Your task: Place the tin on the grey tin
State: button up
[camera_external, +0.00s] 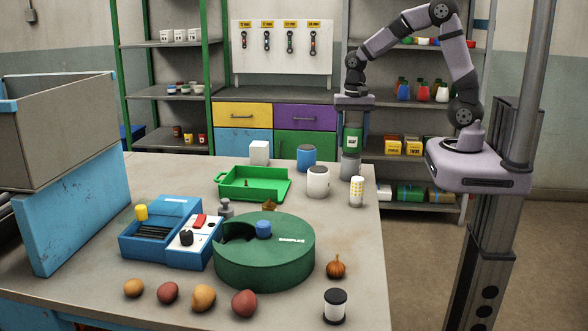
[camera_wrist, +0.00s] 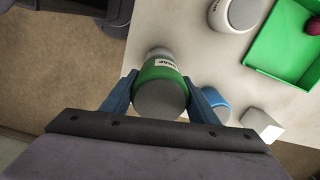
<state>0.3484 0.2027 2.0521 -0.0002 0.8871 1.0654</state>
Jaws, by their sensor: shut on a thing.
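A green tin (camera_external: 352,133) with a white label is held upright between the fingers of my gripper (camera_external: 353,122). In the wrist view the green tin (camera_wrist: 158,74) shows its grey lid, with blue fingers of my gripper (camera_wrist: 160,88) closed on both its sides. The grey tin (camera_external: 350,168) stands on the table near its back right edge, directly below the green tin in the external view. The green tin's bottom meets the grey tin's top in that view. I cannot tell whether they touch. In the wrist view the grey tin is mostly hidden behind the green tin.
A green tray (camera_external: 236,192) lies to the left. A round green box (camera_external: 290,262) stands in front.

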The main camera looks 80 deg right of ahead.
jog(key=shift+f, duration=0.65)
jog(key=shift+f, duration=0.1)
jog(key=shift+f, duration=0.15)
jog(key=o, duration=1.4)
notch_tip(320, 180, up, 12)
jog(key=shift+r+b, duration=0.2)
jog(key=shift+b, duration=0.65)
jog(key=s+a+f+n, duration=1.1)
jog(key=f+n, duration=0.3)
jog(key=n, duration=0.2)
jog(key=shift+a+f, duration=0.3)
jog(key=shift+a, duration=0.2)
